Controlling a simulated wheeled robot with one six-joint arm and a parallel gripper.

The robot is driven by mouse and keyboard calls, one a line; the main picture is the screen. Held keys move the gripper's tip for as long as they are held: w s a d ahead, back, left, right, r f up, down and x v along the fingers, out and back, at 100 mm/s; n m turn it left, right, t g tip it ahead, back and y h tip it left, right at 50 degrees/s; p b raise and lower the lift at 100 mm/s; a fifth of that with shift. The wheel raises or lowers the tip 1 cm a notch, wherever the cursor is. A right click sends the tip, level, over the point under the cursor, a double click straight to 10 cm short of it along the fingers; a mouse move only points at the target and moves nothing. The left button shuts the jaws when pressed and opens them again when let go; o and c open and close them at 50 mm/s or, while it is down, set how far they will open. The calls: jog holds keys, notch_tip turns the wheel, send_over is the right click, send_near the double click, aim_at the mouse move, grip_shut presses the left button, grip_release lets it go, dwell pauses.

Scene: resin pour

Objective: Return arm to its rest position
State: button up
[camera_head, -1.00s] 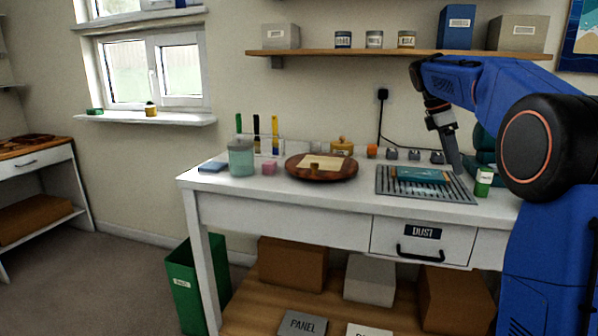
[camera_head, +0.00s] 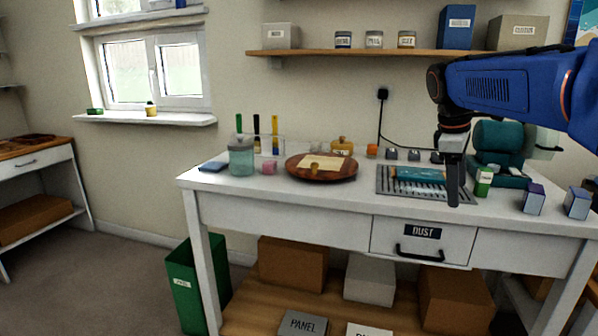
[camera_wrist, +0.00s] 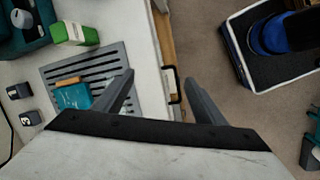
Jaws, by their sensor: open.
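My blue arm reaches in from the right in the head view. My gripper (camera_head: 453,190) hangs pointing down near the front edge of the white workbench (camera_head: 290,209), in front of the grey slotted rack (camera_head: 384,189). In the wrist view my gripper (camera_wrist: 165,95) shows two fingers spread apart with nothing between them. Below them are the bench edge and the floor. The teal block (camera_head: 418,174) lies on the rack, apart from the fingers; it also shows in the wrist view (camera_wrist: 74,96).
A green-and-white box (camera_head: 484,182) and a teal machine (camera_head: 498,150) stand right of the rack. A round wooden board (camera_head: 345,172) and a teal jar (camera_head: 241,158) stand left. The wall shelf (camera_head: 350,52) is above.

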jog(key=s+a+f+m+t+y, duration=0.1)
jog(key=s+a+f+m, duration=0.2)
jog(key=s+f, duration=0.3)
jog(key=s+a+f+m+t+y, duration=0.1)
jog(key=s+a+f+m, duration=0.2)
jog(key=s+f, duration=0.4)
jog(key=s+a+f+m+t+y, duration=0.1)
jog(key=s+f, duration=0.6)
jog(key=s, duration=0.7)
jog(key=a+m+t, duration=0.1)
jog(key=a+m, duration=0.1)
jog(key=m, duration=0.1)
jog(key=shift+s+a+f, duration=0.15)
jog(key=shift+a+f, duration=0.05)
